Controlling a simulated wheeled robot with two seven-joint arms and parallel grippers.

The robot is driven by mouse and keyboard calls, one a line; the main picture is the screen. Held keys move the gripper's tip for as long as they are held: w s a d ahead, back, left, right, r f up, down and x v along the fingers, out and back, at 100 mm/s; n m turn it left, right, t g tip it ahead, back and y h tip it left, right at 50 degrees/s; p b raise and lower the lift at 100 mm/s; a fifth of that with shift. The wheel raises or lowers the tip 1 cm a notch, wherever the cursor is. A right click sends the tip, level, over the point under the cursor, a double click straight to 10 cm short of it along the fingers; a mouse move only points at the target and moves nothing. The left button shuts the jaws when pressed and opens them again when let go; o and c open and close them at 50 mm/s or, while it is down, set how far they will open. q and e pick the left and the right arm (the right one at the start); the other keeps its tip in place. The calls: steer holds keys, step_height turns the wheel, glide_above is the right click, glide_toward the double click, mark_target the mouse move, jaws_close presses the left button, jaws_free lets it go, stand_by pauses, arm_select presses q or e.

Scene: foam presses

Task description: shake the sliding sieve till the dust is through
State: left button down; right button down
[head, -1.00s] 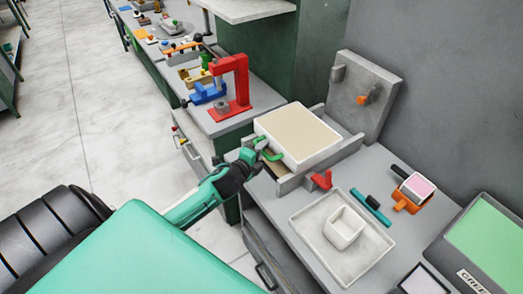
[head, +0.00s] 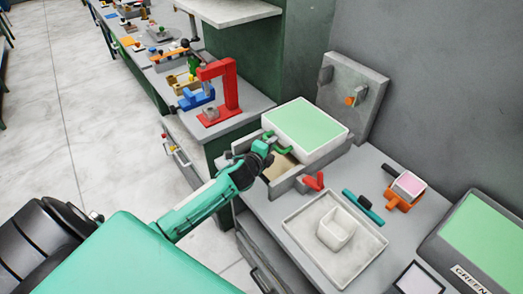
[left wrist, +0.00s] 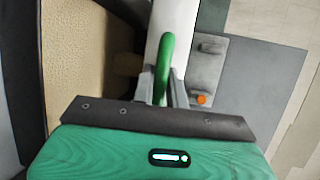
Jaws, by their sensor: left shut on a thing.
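The sliding sieve (head: 325,149) is a white-framed box with a plain green top face, at the middle of the head view. It sits in a grey trough (head: 279,188) on the bench. Beige dust (head: 280,166) shows in the trough's near end, and fills the left of the left wrist view (left wrist: 85,60). My left gripper (head: 268,152) is shut on the sieve's green handle (left wrist: 166,62) at the near end. The sieve's white wall (left wrist: 182,25) shows behind the handle. My right gripper is out of view.
A red stop (head: 315,181) stands beside the trough. A white tray (head: 300,235) with a small cup (head: 338,227) lies in front. A grey upright plate (head: 352,95) stands behind. A screen marked GREEN (head: 495,235) is at right. A red press (head: 222,90) is at left.

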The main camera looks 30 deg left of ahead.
arm_select(q)
steer(key=shift+w+r, duration=0.1)
steer(key=shift+w, duration=0.05)
steer(key=c, duration=1.5)
jaws_free()
steer(key=shift+w+d, duration=0.1)
steer(key=shift+o, duration=0.5)
steer(key=shift+w, duration=0.15)
steer(key=s+r+b, duration=0.2)
steer(key=s+b, duration=0.1)
steer(key=s, duration=1)
steer(key=shift+s+r, duration=0.15)
steer(key=shift+s, duration=0.15)
